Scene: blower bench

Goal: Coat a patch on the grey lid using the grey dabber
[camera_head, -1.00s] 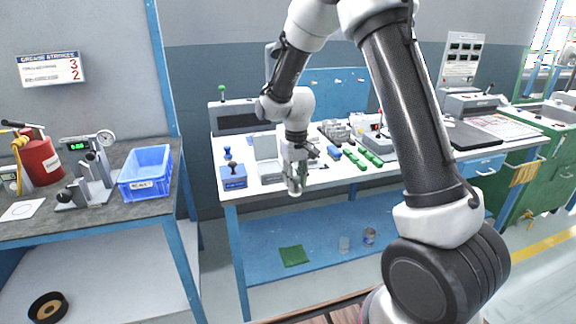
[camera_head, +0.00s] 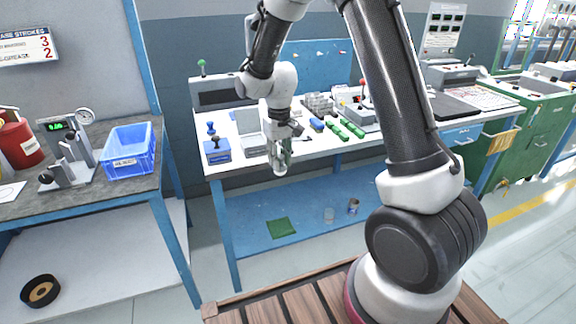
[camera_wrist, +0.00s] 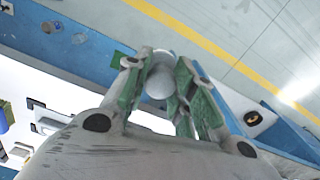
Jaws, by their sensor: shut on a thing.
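My gripper (camera_head: 280,160) hangs in front of the near edge of the white bench, pointing down. In the wrist view my gripper (camera_wrist: 165,100) has its green-padded fingers closed around a pale grey, rounded thing (camera_wrist: 160,80), which fits the grey dabber. Its pale lower end (camera_head: 279,171) shows below the fingers in the head view. An open grey case stands on the bench left of my gripper, with its pale lid (camera_head: 248,121) raised. I cannot tell whether this is the grey lid of the task. No coated patch can be made out.
A blue box (camera_head: 217,154) with a dark knob stands at the bench's left end. Green blocks (camera_head: 338,133) and a grey device (camera_head: 362,117) lie farther right. A lower blue shelf (camera_head: 305,222) holds a green cloth (camera_head: 281,228). A blue bin (camera_head: 130,152) stands on the left table.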

